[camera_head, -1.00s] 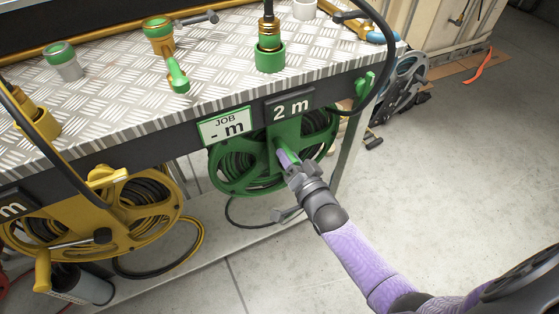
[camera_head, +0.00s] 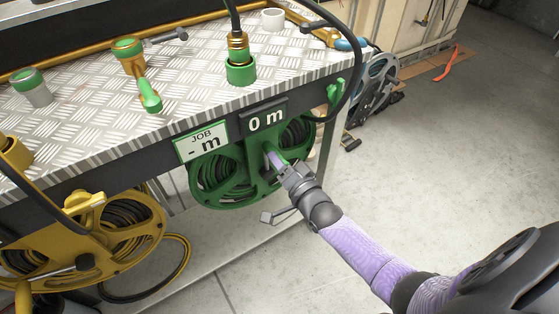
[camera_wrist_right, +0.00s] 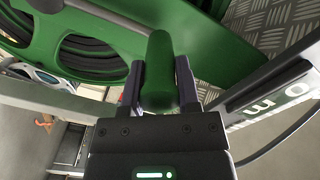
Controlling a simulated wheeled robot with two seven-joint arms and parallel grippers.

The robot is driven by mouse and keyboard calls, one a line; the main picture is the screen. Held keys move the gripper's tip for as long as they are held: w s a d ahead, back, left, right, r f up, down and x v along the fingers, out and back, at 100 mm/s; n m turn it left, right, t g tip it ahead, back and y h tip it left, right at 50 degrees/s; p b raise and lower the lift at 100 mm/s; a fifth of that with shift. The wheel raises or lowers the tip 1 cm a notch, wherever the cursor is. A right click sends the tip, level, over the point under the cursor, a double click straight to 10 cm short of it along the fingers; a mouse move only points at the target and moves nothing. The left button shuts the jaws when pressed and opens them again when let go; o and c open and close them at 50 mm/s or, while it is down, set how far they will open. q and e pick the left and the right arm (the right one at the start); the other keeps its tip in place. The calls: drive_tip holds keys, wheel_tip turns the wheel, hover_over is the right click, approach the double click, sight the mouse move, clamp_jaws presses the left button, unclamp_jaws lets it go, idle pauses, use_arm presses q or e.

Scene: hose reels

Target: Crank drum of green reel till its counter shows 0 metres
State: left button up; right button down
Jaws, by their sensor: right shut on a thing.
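The green reel (camera_head: 222,180) hangs under the front edge of the metal bench, with dark hose wound on its drum. Its counter (camera_head: 265,118) reads 0 m. My right gripper (camera_head: 275,160) is at the front of the reel. In the right wrist view its fingers are shut around the green crank handle (camera_wrist_right: 159,75). The handle's far end and the crank arm are partly hidden by the gripper in the head view. My left gripper is not in view.
A yellow reel (camera_head: 130,225) hangs to the left, its hose looping onto the lower shelf. The bench top (camera_head: 190,80) carries green-banded fittings and a brass connector in a green collar (camera_head: 240,68). A grey reel (camera_head: 372,88) stands at the right.

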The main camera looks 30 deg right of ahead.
drive_tip(key=shift+c, duration=1.6)
unclamp_jaws()
use_arm(q)
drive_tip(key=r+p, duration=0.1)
drive_tip(key=p, duration=0.1)
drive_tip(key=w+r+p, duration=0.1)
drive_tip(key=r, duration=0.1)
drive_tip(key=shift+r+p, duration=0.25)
drive_tip(key=shift+p, duration=0.1)
use_arm(e)
drive_tip(key=s, duration=1)
drive_tip(key=shift+d, duration=0.15)
drive_tip(key=s+a+f+n+g+p, duration=0.1)
drive_tip(key=s+f+n+g+p, duration=0.4)
drive_tip(key=s+f+g, duration=0.65)
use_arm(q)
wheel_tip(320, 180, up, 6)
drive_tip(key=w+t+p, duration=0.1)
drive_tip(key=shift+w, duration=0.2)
use_arm(e)
drive_tip(key=s+f+n+g, duration=0.3)
drive_tip(key=s+n, duration=0.1)
drive_tip(key=s, duration=0.9)
drive_tip(key=s+f+n+g+h, duration=0.1)
drive_tip(key=s+f+n+g, duration=0.3)
drive_tip(key=s, duration=0.9)
drive_tip(key=shift+a+f, duration=0.15)
drive_tip(key=shift+a, duration=0.3)
